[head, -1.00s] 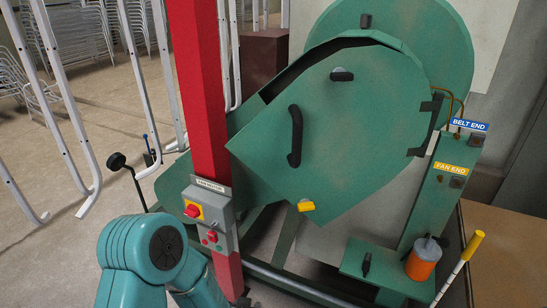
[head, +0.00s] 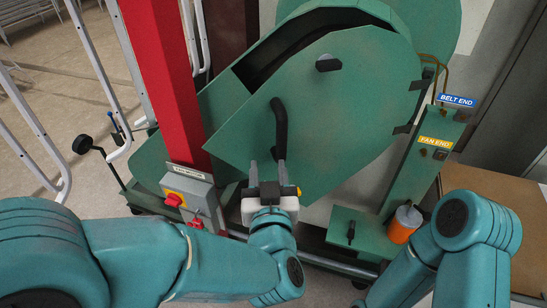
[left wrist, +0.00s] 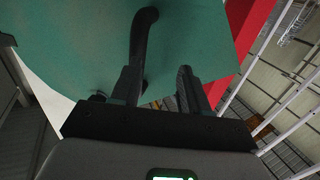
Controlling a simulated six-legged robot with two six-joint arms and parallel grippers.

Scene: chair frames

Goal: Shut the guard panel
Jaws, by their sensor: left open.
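The green guard panel (head: 325,115) stands ajar, with a dark gap along its upper left edge and black hinges (head: 403,129) on its right. It carries a black curved handle (head: 280,125), a black knob (head: 328,64) above and a yellow latch knob, partly hidden by my gripper. My left gripper (head: 268,168) is open just below the handle's lower end, in front of the panel. In the left wrist view, the handle (left wrist: 143,35) reaches down towards the open fingers (left wrist: 158,85), nearest the left finger; whether they touch is unclear. My right gripper is out of view.
A red post (head: 165,80) with a grey switch box (head: 190,193) stands close left of the panel. A green pillar (head: 415,175) with labels and an orange container (head: 404,224) stand at the right. White tube frames (head: 95,60) are at the left.

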